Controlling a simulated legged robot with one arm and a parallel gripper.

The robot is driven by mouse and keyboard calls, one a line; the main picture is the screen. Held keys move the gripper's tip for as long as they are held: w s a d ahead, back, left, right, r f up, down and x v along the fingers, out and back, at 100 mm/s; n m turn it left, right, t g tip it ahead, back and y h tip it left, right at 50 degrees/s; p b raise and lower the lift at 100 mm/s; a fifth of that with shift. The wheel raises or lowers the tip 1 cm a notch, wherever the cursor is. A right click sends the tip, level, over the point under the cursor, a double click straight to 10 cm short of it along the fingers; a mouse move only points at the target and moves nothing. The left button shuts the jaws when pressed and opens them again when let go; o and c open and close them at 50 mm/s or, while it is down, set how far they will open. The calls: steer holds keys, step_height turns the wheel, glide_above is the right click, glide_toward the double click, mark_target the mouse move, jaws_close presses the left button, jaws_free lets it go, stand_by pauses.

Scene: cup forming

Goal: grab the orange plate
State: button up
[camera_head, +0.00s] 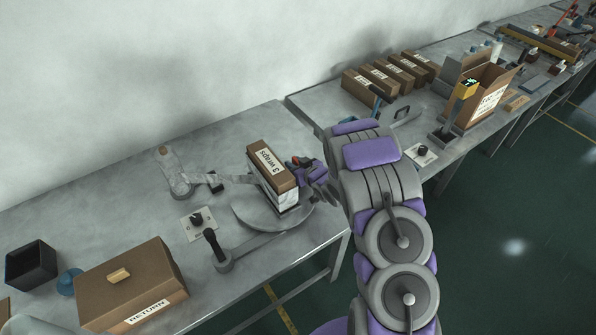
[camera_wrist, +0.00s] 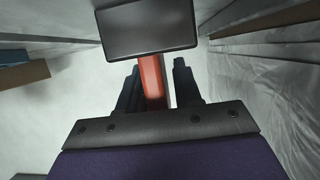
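An orange strip, seemingly the orange plate (camera_wrist: 152,76), runs up the middle of the wrist view. Its far end meets or passes behind a dark rectangular block (camera_wrist: 146,28). My gripper (camera_wrist: 160,84) has one dark finger on each side of the strip. The left finger is close against it, and a narrow pale gap shows before the right finger, so the gripper looks open. In the head view my gripper (camera_head: 316,172) is just right of a brown box labelled "3 WRAPS" (camera_head: 262,178), with a small orange patch (camera_head: 294,163) showing by the fingers. The rest of the plate is hidden.
The box stands over a round grey base (camera_head: 245,218) near the front edge of the metal table. A lever (camera_head: 213,245), a switch plate (camera_head: 197,222) and a "RETURN" box (camera_head: 135,285) are to the left. Several brown boxes (camera_head: 385,75) stand on the farther table.

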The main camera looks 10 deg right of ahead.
jaws_close()
steer(key=shift+r, duration=0.1)
